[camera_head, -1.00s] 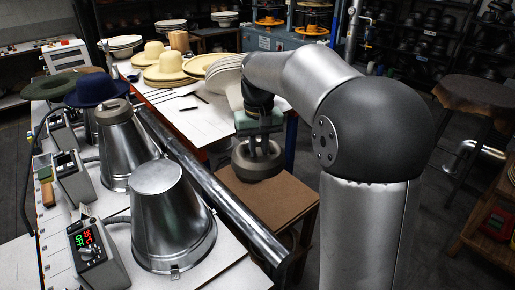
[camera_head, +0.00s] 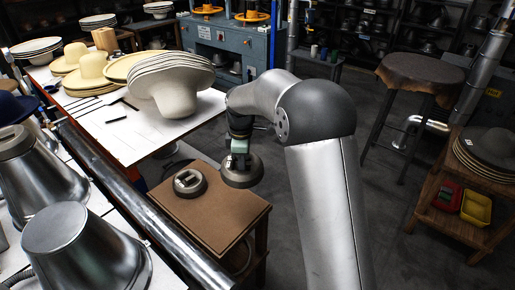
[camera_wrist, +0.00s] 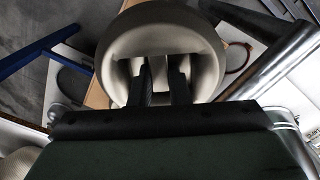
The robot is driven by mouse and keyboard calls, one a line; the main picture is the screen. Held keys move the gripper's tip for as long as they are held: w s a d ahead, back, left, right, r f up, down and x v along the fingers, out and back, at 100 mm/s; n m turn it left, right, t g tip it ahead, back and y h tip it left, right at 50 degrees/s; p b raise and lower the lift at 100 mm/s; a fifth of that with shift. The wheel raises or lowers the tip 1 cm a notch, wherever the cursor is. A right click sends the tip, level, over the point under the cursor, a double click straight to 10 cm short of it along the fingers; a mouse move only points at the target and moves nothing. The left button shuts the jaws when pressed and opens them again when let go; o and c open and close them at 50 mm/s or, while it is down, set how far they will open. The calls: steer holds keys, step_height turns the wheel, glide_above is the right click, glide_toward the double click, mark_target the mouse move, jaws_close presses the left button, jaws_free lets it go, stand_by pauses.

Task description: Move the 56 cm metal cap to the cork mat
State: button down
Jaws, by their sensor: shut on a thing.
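My gripper (camera_head: 239,160) is shut on the raised grip of a round grey metal cap (camera_head: 243,176). The cap hangs about level beside the right rear edge of a small stand with a flat brown top (camera_head: 215,224), which may be the cork mat. The held cap also shows in the wrist view (camera_wrist: 165,34), its grip between my fingers (camera_wrist: 162,75). A second, similar cap (camera_head: 188,184) lies on the stand's left rear part. A third cap (camera_head: 14,143) sits on a metal cone at the left. No size marks are readable.
A metal rail (camera_head: 125,201) runs diagonally between the cones and the stand. A white table (camera_head: 135,130) with stacked hats (camera_head: 172,82) stands behind. Metal cones (camera_head: 70,245) fill the lower left. A stool (camera_head: 420,80) and a wooden shelf (camera_head: 455,226) are at right. The stand's front top is bare.

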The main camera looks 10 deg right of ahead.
steer(key=shift+w+a+f+n+b, duration=0.25)
steer(key=shift+a+f+n+b, duration=1.2)
steer(key=shift+f, duration=1.85)
steer(key=shift+w+a+f+n+b, duration=0.3)
steer(key=shift+a+f+n, duration=0.7)
steer(key=shift+f+n, duration=1.7)
steer(key=shift+w+a+f+n+b, duration=0.15)
steer(key=shift+a+f+n+b, duration=0.95)
steer(key=shift+f, duration=2.75)
steer(key=shift+a+f, duration=0.1)
steer(key=shift+a, duration=0.05)
steer(key=c, duration=1.3)
jaws_free()
steer(key=shift+s+f, duration=0.1)
steer(key=shift+r+p, duration=1.9)
steer(key=shift+r, duration=1.9)
